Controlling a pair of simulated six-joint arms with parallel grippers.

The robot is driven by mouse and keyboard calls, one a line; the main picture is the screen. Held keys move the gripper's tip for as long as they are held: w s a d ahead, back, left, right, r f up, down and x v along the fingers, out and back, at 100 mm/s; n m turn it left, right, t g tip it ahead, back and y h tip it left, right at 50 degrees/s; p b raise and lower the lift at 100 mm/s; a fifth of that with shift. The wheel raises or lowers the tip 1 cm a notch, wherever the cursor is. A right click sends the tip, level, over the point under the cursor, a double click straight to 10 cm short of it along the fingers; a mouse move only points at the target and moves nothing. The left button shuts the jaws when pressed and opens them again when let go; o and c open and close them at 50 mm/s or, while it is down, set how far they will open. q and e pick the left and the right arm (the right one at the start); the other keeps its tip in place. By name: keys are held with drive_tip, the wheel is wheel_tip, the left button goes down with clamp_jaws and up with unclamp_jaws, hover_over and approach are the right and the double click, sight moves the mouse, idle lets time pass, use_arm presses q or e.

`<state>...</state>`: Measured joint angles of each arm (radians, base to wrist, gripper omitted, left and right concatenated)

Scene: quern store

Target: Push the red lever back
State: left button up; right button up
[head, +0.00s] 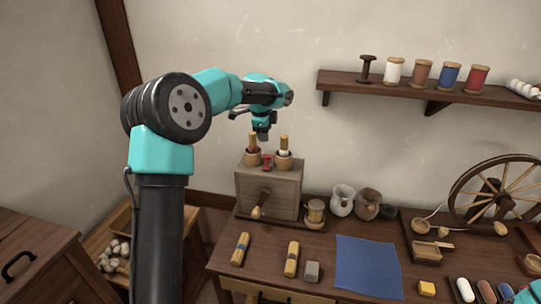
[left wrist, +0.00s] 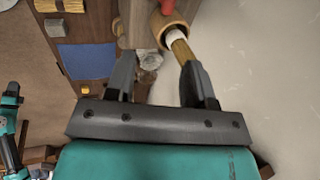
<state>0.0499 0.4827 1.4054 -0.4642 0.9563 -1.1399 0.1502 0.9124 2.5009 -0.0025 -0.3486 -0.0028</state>
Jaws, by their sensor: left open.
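A small red lever (head: 267,162) stands on top of a wooden box (head: 268,192), between two round wooden cups that each hold a yellow stick. In the left wrist view, part of the red lever (left wrist: 197,8) shows at the top edge, cut off by the frame. My left gripper (head: 263,137) is open above the box's top, pointing down. Its fingers (left wrist: 157,85) are spread in the left wrist view. The right cup (left wrist: 158,30) with its white-and-yellow stick shows by the right finger.
The cups (head: 253,158) and (head: 283,161) flank the lever closely. A crank handle (head: 258,208) sticks out of the box's front. Glass jugs (head: 343,200) stand to the right. A shelf (head: 430,92) with spools is on the wall. A blue cloth (head: 369,266) lies on the table.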

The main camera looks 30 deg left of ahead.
sight(266, 156)
use_arm(q)
drive_tip(key=r, duration=0.1)
drive_tip(key=a+r, duration=0.1)
drive_tip(key=r, duration=0.1)
drive_tip(key=shift+s, duration=0.1)
drive_tip(key=x, duration=1.7)
drive_tip(key=shift+a+f, duration=0.25)
drive_tip(key=shift+a, duration=0.1)
clamp_jaws()
